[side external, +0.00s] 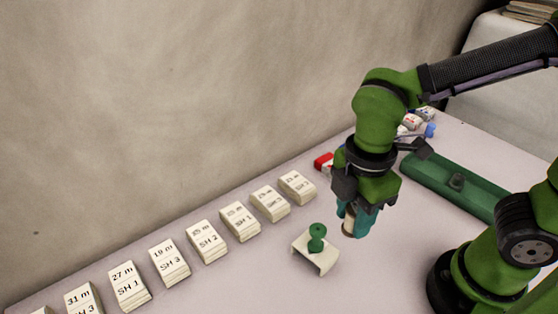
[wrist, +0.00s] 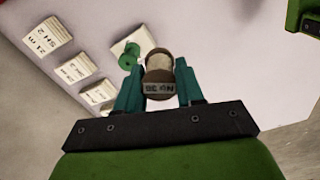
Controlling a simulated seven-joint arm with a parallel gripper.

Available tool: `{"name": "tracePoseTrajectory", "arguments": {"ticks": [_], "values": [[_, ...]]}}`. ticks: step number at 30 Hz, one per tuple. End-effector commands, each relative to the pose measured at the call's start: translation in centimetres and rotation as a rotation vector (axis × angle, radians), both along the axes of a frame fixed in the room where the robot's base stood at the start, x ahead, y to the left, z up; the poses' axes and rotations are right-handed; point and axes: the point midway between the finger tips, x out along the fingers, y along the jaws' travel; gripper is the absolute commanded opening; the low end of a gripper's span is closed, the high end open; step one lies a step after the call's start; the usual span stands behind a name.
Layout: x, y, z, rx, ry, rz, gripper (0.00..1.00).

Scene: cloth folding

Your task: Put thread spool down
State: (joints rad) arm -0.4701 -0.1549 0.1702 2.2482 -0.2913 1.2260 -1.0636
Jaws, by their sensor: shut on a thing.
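In the side external view the spool (side external: 349,228) shows only as a beige lower part between the fingers. I cannot tell how far its bottom is from the table.
A row of labelled white blocks (side external: 208,241) runs along the wall. A green tray (side external: 456,184), a red item (side external: 323,161) and small bottles (side external: 413,122) lie behind. Table in front is clear.

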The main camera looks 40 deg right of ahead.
Motion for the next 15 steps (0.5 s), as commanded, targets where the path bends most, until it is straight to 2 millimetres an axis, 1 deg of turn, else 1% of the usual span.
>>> {"name": "tracePoseTrajectory", "arguments": {"ticks": [1,3,10,15], "values": [[-1.2,0.7,0.0,-0.002,-0.003,0.087,0.08],[-2.6,1.3,-0.1,-0.004,-0.005,0.187,0.08],[-6.0,2.6,-0.4,-0.011,-0.01,0.444,0.08],[-5.8,2.4,-2.8,-0.014,-0.004,0.433,0.08]]}}
